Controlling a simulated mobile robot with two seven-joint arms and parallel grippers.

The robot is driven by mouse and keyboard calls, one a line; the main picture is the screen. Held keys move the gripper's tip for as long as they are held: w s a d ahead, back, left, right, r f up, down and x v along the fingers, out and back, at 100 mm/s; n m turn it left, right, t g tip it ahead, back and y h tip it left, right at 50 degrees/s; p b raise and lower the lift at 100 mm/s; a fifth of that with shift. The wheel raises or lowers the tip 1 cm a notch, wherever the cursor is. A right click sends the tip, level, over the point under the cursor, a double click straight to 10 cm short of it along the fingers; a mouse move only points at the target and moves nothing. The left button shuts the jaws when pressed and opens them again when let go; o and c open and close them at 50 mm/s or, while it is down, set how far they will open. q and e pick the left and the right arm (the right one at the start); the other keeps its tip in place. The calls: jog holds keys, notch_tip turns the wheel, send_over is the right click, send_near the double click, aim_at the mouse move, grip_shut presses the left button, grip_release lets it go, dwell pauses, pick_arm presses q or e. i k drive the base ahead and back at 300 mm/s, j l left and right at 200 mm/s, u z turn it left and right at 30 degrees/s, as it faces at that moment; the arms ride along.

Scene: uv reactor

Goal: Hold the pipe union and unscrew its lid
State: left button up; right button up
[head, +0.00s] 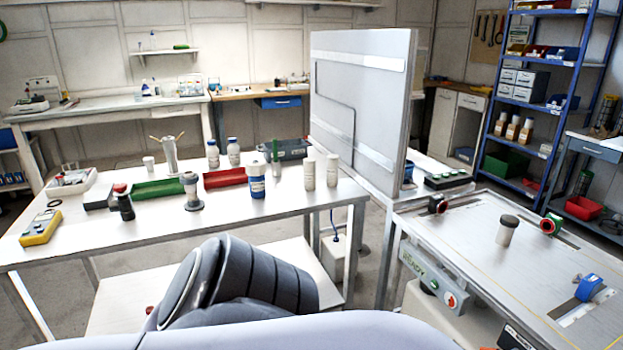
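I cannot tell for sure which thing is the pipe union. A short grey fitting with wider collars at top and bottom (192,192) stands upright on the white table at left and looks most like it. A pale cylinder with a dark lid (507,232) stands upright on the right-hand bench, its lid on. Neither is touched by anything of mine. Neither of my grippers is in view; only a dark ribbed part and a pale part of my own body show at the bottom.
The white table (290,204) also bears a yellow meter (41,227), green (158,189) and red (224,178) trays and several bottles. A tall grey panel (360,100) stands between table and bench (465,240). A blue block (589,288) sits on the bench.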

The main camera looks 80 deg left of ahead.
aim_at(193, 204)
jog(key=u, duration=3.3)
jog(key=i+j+z, duration=0.5)
jog(key=i+j, duration=0.15)
jog(key=j, duration=0.15)
